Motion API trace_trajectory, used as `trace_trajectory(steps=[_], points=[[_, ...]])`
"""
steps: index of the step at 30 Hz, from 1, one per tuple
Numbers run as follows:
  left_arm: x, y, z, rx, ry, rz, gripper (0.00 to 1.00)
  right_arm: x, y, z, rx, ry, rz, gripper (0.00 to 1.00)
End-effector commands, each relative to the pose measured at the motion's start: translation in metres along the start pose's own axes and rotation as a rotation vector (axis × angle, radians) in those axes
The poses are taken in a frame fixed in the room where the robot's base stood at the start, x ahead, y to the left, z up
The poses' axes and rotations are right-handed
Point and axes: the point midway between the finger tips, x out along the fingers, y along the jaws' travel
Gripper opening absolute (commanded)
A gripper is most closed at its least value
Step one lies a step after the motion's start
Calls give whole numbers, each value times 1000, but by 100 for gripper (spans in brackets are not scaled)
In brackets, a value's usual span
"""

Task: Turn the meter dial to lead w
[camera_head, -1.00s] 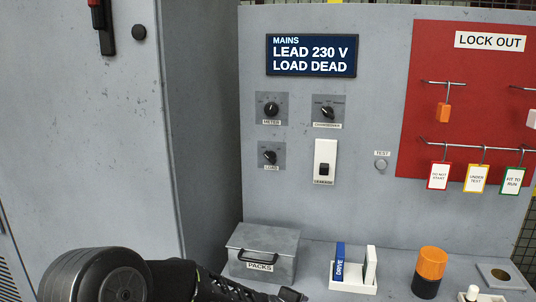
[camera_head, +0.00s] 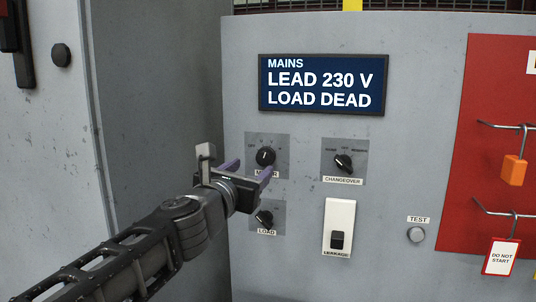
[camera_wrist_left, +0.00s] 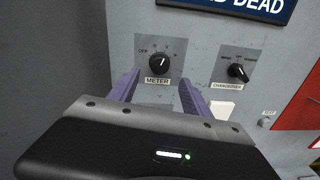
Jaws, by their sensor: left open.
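The meter dial (camera_head: 266,157) is a black knob with a white pointer on a grey plate. It sits on the panel above the METER label, and its pointer stands near upright. It also shows in the left wrist view (camera_wrist_left: 159,64), between and beyond the fingers, with OFF at the left of its scale; the other marks are too small to read. My left gripper (camera_head: 248,170) is open and empty, its purple fingers pointing at the panel just in front of the dial. The fingers also show in the left wrist view (camera_wrist_left: 158,90). I see no contact with the knob. My right gripper is out of view.
The changeover dial (camera_head: 343,162) is right of the meter, the load dial (camera_head: 265,218) below it. A leakage switch (camera_head: 337,240) and test button (camera_head: 416,235) are lower right. The mains display (camera_head: 322,85) reads LEAD 230 V, LOAD DEAD. A red lock-out board (camera_head: 480,190) is at right.

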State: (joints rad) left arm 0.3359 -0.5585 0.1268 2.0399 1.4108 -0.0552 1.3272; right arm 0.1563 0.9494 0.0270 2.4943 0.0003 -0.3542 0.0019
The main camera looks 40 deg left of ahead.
Motion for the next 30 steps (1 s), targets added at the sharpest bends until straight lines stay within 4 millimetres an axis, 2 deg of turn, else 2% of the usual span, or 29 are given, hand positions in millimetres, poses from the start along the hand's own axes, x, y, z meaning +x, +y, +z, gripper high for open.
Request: trace_trajectory(steps=[9, 14, 25, 30], points=[[0, 1, 1, -7, -2, 1, 57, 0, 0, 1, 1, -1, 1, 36], [6, 0, 0, -6, -2, 1, 57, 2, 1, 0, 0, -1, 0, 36], [59, 0, -1, -5, 0, 0, 57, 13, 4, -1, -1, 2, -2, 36], [75, 0, 0, -5, -1, 1, 57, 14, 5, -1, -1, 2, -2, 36]])
